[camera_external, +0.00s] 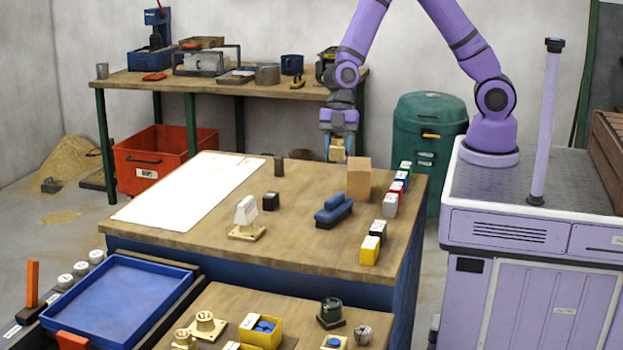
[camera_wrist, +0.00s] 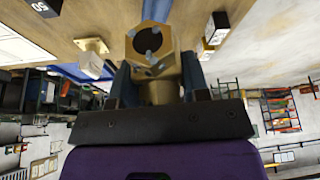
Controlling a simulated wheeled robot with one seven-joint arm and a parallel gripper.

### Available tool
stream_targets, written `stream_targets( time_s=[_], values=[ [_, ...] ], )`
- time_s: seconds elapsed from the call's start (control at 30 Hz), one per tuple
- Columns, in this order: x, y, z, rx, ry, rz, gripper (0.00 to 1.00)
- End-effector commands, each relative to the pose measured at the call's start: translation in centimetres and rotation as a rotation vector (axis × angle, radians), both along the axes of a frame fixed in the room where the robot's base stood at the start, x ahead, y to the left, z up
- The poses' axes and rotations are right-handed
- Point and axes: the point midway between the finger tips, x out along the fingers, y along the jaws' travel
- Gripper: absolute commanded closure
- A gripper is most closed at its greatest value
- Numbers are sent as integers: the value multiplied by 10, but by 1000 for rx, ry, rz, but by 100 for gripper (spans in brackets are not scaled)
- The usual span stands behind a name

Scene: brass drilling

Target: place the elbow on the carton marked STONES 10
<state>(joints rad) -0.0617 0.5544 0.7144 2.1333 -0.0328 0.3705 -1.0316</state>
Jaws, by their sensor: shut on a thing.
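The brass elbow (camera_wrist: 152,48) is held between the blue fingers of my gripper (camera_wrist: 156,76), its round open mouth facing the wrist camera. In the external view my gripper (camera_external: 338,143) hangs over the far edge of the wooden table, with the elbow (camera_external: 337,156) below it, just left of a plain brown block (camera_external: 358,182). Small cartons with white labels stand along the table's right side, including a yellow one (camera_external: 369,251), a black one (camera_external: 377,229) and a grey one (camera_external: 390,207). Their lettering is too small to read, so I cannot tell which is STONES 10.
On the table (camera_external: 300,240) are a blue stepped object (camera_external: 333,211), a small black box (camera_external: 270,202), a brass-based piece with a white top (camera_external: 246,218), a dark brown cylinder (camera_external: 279,166) and a white sheet (camera_external: 190,190). The table's near middle is clear.

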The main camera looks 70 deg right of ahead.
Motion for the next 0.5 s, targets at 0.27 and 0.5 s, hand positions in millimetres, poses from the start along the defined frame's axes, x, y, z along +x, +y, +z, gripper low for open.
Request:
stream_targets(
  time_s=[0.27,0.5],
  values=[
    [-7,-56,14,0,-1,93,100],
    [-19,-97,22,0,-1,177,100]
  ],
)
